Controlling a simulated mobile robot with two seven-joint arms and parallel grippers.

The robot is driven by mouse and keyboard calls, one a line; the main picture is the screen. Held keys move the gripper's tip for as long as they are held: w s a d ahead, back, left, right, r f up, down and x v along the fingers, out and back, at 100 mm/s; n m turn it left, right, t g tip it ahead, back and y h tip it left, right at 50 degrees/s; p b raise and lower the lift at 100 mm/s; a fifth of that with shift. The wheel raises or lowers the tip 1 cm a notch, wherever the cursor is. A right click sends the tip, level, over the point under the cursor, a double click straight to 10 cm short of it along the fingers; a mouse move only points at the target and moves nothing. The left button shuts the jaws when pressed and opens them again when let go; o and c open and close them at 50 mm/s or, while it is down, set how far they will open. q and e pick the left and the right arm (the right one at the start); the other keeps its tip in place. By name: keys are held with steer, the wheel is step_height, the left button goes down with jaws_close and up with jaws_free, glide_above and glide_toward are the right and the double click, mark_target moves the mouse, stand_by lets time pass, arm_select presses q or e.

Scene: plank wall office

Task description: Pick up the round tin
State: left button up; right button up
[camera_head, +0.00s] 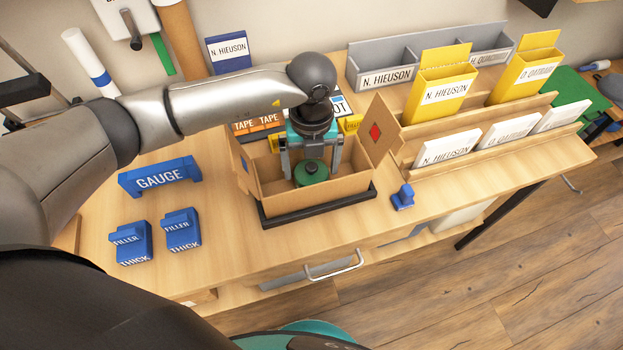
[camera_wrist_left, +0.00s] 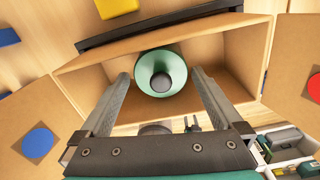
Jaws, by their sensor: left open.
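The round tin (camera_head: 311,172) is green with a dark knob on its lid. It sits inside an open cardboard box (camera_head: 330,194) on the wooden table. My left gripper (camera_head: 308,170) reaches down into the box from above, with its fingers around the tin. In the left wrist view the tin (camera_wrist_left: 160,72) shows between the two spread fingers of the gripper (camera_wrist_left: 162,82), and the gripper is open. I cannot tell whether either finger touches the tin. My right gripper is not in view.
The box stands on a black tray (camera_head: 318,210), its flaps raised. A blue gauge block (camera_head: 160,177) and two blue filler blocks (camera_head: 131,243) lie to the left. A small blue piece (camera_head: 403,197) lies to the right. Yellow holders (camera_head: 440,88) and white cards stand at the back right.

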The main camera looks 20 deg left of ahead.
mark_target(311, 175)
arm_select(q)
steer(key=shift+f, duration=1.55)
steer(key=shift+c, duration=0.2)
steer(key=shift+w+r, duration=0.1)
steer(key=c, duration=1.5)
steer(key=shift+o, duration=0.2)
